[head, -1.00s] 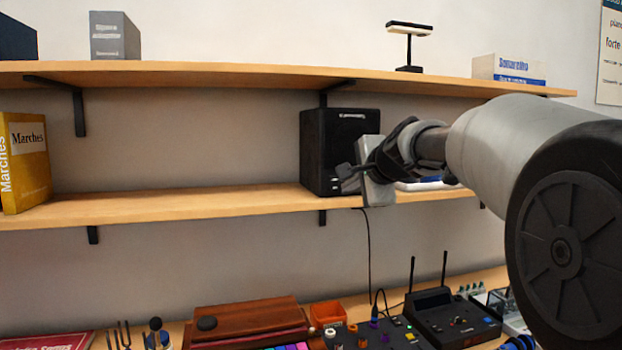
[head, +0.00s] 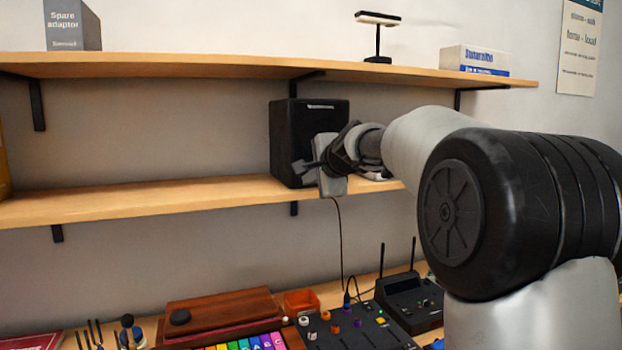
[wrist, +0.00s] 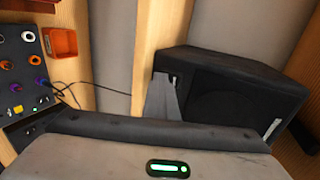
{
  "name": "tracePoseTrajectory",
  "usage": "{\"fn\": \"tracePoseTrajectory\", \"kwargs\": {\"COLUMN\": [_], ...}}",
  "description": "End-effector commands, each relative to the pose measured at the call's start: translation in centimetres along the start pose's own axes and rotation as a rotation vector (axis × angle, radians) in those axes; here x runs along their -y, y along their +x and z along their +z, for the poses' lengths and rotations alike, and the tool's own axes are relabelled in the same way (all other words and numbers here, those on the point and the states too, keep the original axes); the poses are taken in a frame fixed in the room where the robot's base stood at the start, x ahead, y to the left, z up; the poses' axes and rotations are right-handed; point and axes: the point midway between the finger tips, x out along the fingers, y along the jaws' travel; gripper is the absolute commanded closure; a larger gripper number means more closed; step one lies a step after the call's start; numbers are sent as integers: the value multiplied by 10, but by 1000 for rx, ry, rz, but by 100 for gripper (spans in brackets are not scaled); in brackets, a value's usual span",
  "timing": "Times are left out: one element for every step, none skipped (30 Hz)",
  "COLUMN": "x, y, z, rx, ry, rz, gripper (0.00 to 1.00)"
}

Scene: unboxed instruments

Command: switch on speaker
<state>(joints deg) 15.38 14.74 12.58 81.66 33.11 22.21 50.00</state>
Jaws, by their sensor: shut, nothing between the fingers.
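The speaker (head: 292,125) is a black box standing upright on the middle shelf. My gripper (head: 300,168) is shut and empty at the lower front of the speaker, in front of its face as seen from the head. In the wrist view the speaker (wrist: 225,95) fills the right side, with a dark round cone. My gripper's tip (wrist: 163,82) is by the speaker's near edge there, beside a small pale mark (wrist: 173,80). I cannot tell whether the tip touches it. My gripper and wrist hide part of the speaker's lower front in the head view.
An upper shelf (head: 200,66) with a grey box (head: 72,28) and a lamp-like stand (head: 378,40) runs above. Below are a mixer (head: 375,330), an orange tray (head: 301,301) and a black device with antennas (head: 410,300).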

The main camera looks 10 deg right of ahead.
Motion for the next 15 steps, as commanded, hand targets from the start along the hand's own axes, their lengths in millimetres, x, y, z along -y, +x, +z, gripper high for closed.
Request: {"fn": "tracePoseTrajectory", "kwargs": {"x": [0, 0, 0, 0, 1, 2, 3, 4, 6, 8, 10, 12, 14, 16, 18], "y": [0, 0, 0, 0, 0, 0, -1, -1, -2, -3, -4, -5, -6, -6, -7], "z": [0, 0, 0, 0, 0, 0, 0, 0, 0, 0, 0, 0, 0, 0, 0], "rx": [1, 0, 0, 0, 0, 0, 0, 0, 0, 0, 0, 0, -1, -1, -2], "ry": [0, 1, 1, 1, 1, 1, 1, 1, 1, 0, 0, 0, 0, 0, 0], "rz": [0, 0, 0, 0, 0, 0, 0, 0, -1, -1, -2, -3, -4, -5, -8], "gripper": [100, 100, 100, 100, 100, 100, 100, 100, 100, 100, 100, 100, 100, 100, 100]}}
